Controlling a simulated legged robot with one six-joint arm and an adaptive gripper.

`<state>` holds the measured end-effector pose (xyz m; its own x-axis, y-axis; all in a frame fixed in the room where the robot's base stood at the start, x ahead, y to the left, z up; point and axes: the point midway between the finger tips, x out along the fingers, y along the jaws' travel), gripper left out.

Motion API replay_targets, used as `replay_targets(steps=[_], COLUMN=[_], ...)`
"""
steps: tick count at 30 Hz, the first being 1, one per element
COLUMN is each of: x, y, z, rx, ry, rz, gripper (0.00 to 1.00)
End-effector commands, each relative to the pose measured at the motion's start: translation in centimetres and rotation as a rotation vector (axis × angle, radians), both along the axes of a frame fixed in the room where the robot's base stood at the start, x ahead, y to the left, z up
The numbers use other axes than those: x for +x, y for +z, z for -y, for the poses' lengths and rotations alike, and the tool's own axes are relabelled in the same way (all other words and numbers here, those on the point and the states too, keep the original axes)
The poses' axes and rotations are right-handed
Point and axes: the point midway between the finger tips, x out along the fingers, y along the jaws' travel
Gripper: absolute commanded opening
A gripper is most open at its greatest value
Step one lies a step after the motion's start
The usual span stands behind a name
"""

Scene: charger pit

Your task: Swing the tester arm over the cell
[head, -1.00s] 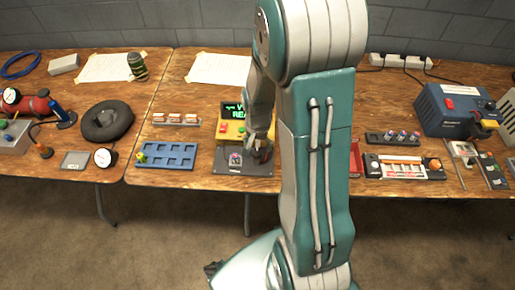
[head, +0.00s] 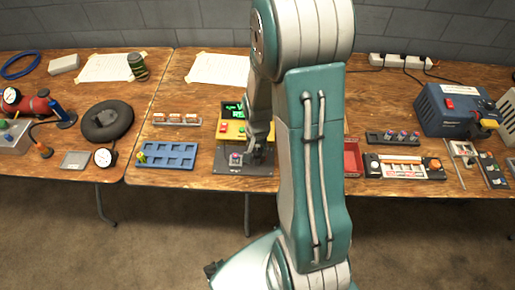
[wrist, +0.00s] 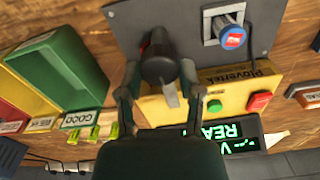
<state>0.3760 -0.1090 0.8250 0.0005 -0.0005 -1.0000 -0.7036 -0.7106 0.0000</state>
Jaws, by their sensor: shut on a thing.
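The tester is a yellow box (head: 232,131) with a green-lit display, a red and a green button, on a dark grey plate (head: 244,170). The cell (wrist: 230,34), blue with a red top, stands upright in a pale square holder on that plate; it also shows in the head view (head: 236,158). My gripper (wrist: 160,78) is shut on the dark knob of the tester arm (wrist: 158,58). A metal strip shows below the knob. The knob is beside the cell, apart from it, with nothing over the cell. In the head view my gripper (head: 260,152) is partly hidden.
A blue slotted tray (head: 167,155) lies left of the tester. Green (wrist: 75,65), yellow and red bins stand on the other side; the red bin (head: 352,160) shows beside my arm. A blue power unit (head: 450,108) stands at the right.

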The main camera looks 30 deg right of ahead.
Motion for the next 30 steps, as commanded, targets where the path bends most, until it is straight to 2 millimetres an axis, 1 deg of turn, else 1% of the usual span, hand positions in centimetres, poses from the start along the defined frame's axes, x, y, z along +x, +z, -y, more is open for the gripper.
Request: replay_targets(steps=[5, 11, 30], x=[0.01, 0.01, 0.0], y=[-0.06, -0.07, -0.1], z=[-0.06, -0.11, -0.28], rx=[0.001, 0.001, 0.002], ry=[0.052, 0.18, 0.78], rz=[-0.001, -0.002, -0.003], gripper=[0.0, 0.0, 0.0])
